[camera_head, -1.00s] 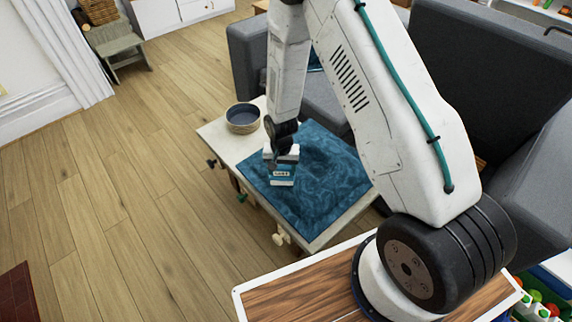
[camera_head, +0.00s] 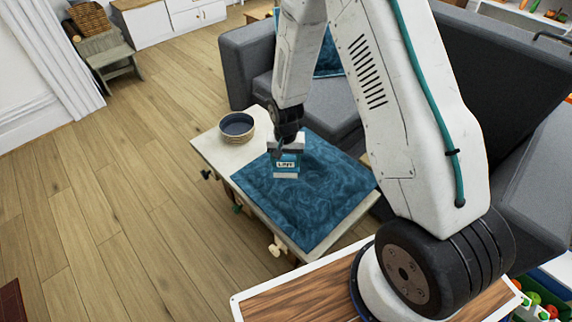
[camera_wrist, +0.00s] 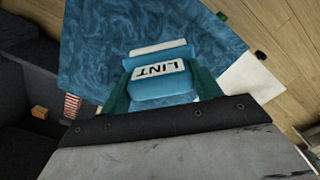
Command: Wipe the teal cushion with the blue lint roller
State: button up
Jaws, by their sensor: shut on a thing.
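The teal cushion (camera_head: 310,205) lies flat on a small pale table, and its marbled surface fills the upper part of the wrist view (camera_wrist: 115,40). The blue lint roller (camera_head: 286,168), with a white label reading LINT, is at the cushion's far left part. It also shows in the wrist view (camera_wrist: 160,85), with its white roller end towards the cushion. My gripper (camera_head: 285,148) is shut on the lint roller, above the cushion. I cannot tell for sure whether the roller touches the cushion.
The wooden floor to the left is open.

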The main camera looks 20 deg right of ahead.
jog(key=shift+r, duration=1.2)
